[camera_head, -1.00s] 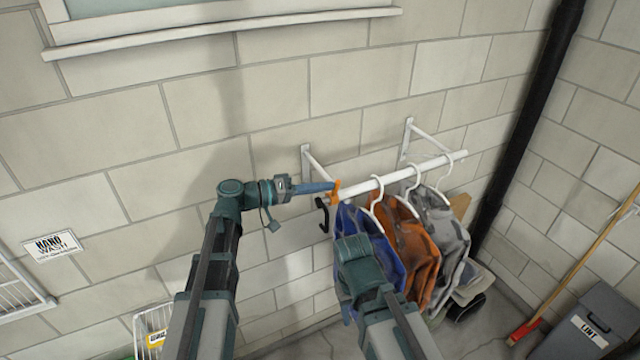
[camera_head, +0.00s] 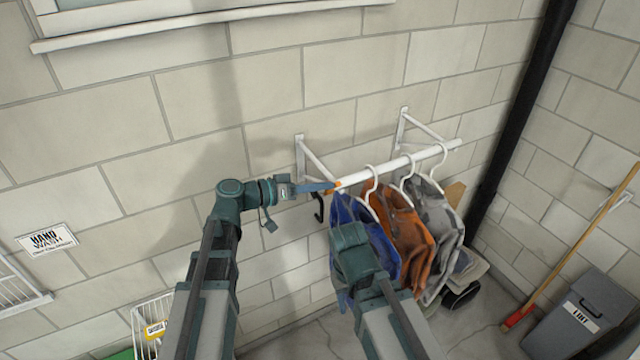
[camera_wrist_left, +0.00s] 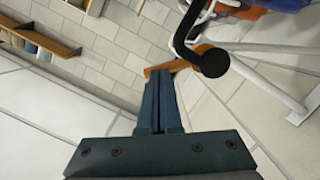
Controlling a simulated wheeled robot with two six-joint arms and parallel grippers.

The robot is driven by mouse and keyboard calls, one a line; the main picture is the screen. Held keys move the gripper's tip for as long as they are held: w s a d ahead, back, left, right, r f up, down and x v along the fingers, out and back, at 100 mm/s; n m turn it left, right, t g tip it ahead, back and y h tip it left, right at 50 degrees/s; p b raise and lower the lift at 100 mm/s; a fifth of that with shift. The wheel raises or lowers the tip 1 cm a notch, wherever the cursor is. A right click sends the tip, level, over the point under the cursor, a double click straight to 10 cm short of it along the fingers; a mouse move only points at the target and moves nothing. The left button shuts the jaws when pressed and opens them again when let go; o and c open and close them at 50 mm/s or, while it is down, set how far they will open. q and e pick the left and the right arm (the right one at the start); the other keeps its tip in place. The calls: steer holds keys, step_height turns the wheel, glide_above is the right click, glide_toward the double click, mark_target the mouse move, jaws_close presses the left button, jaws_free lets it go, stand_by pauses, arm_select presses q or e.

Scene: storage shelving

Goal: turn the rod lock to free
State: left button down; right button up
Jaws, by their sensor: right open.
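The rod lock is a small orange lever (camera_head: 334,187) at the near left end of the white rod (camera_head: 395,166). It lies roughly in line with the rod in the head view. In the left wrist view the orange lever (camera_wrist_left: 181,65) shows just beyond my fingertips, partly behind a black hook. My left gripper (camera_head: 328,187) has its blue fingers together, tips at the lever; I cannot tell whether they press on it. The fingers (camera_wrist_left: 159,80) show closed in the wrist view. My right gripper (camera_head: 352,258) is low in front of the blue garment; its fingers are hidden.
Blue (camera_head: 375,235), orange (camera_head: 408,240) and grey garments (camera_head: 437,215) hang from the rod on white hangers. A black hook (camera_head: 318,207) hangs below the rod's left end. White wall brackets (camera_head: 301,160) carry the rod.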

arm_select(q)
steer(key=shift+s+d+f+m+b, duration=0.3)
steer(key=shift+s+f+m, duration=0.2)
steer(key=shift+m, duration=0.6)
steer(key=shift+s+d+f+m+t+y, duration=0.1)
steer(key=shift+f+m+t+y, duration=0.1)
steer(key=shift+m+t+y, duration=0.15)
steer(key=shift+s+d+f+b, duration=0.1)
steer(key=shift+s+f+b, duration=0.05)
steer(key=shift+f+b, duration=0.2)
stand_by(3.2)
stand_by(1.7)
steer(key=p+v, duration=0.2)
steer(key=v, duration=1.2)
